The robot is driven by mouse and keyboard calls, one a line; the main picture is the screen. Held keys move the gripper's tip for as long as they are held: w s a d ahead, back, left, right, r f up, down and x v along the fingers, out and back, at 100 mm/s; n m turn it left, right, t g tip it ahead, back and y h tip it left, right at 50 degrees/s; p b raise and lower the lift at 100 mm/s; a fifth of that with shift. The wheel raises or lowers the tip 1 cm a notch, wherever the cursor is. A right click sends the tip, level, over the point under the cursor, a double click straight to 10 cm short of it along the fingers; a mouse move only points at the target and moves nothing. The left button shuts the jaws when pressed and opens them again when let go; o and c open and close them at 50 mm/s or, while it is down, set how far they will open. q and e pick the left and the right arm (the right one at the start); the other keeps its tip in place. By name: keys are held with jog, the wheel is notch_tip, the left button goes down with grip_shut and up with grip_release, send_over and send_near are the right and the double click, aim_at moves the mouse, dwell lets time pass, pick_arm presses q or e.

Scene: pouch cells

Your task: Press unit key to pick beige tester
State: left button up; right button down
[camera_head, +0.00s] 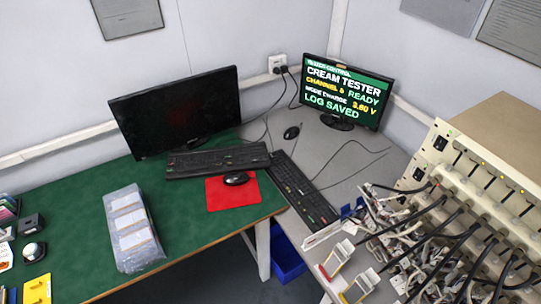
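The beige tester (500,155) stands at the right, with a row of switches and small lights on its front and many black cables. The lit monitor (345,93) at the back reads "CREAM TESTER", "CHANNEL", "READY", "3.80 V" and "LOG SAVED"; its smaller text is hard to read. A black keyboard (301,188) lies slantwise on the grey table below this monitor. A second black keyboard (217,160) lies in front of the dark monitor (175,109). A key marked as the unit key cannot be made out. Neither of my grippers is in view.
A mouse (236,178) sits on a red mat (233,194); another mouse (291,132) lies near the lit monitor. A wrapped stack of packs (133,230) stands on the green table (187,231). White clips and tangled cables (400,240) crowd the tester's front. A blue bin (287,259) is below.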

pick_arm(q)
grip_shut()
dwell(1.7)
